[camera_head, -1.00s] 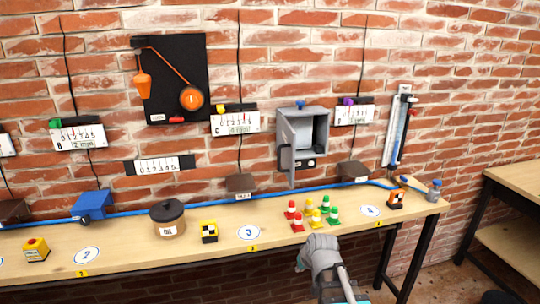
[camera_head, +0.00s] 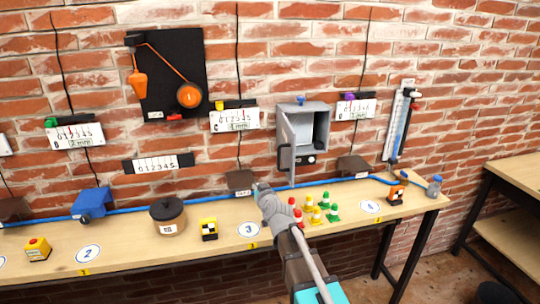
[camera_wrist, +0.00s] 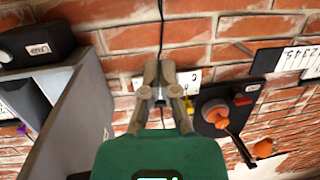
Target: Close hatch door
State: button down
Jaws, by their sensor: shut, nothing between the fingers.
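The hatch is a grey box (camera_head: 317,128) on the brick wall, and its inside shows. In the wrist view the door (camera_wrist: 72,125) is a large tilted grey panel at the left. My gripper (camera_head: 262,188) is below and to the left of the door in the head view. In the wrist view my gripper (camera_wrist: 160,92) is shut and empty, right of the door panel, with a visible gap between them.
Several small red, yellow and green cones (camera_head: 316,210) stand on the bench (camera_head: 140,250) near my gripper. A blue hose (camera_head: 325,183) runs along the wall. A black panel (camera_head: 172,60) hangs left of the hatch.

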jog(key=w+a+r+m+t+h+p, duration=0.1)
jog(key=a+r+m+t+h+p, duration=0.15)
jog(key=r+m+h, duration=0.45)
jog(key=w+a+r+m+t+h+p, duration=0.1)
jog(key=w+r+m+t+h+p, duration=0.2)
jog(key=r+h, duration=0.5)
jog(key=s+a+f+m+g+h+p, duration=0.2)
jog(key=s+a+m+g+h+p, duration=0.2)
jog(key=s+m+g+h, duration=0.3)
jog(key=s+a+m+g, duration=0.1)
jog(key=s+g, duration=0.3)
jog(key=g, duration=0.3)
jog(key=shift+s+f+h, duration=0.15)
jog(key=shift+s+h, duration=0.15)
jog(key=shift+s, duration=0.05)
jog(key=shift+d, duration=0.2)
jog(key=x, duration=1.3)
jog(key=shift+w+d, duration=0.2)
jog(key=shift+d, duration=0.1)
jog(key=shift+s, duration=0.15)
jog(key=shift+t, duration=0.35)
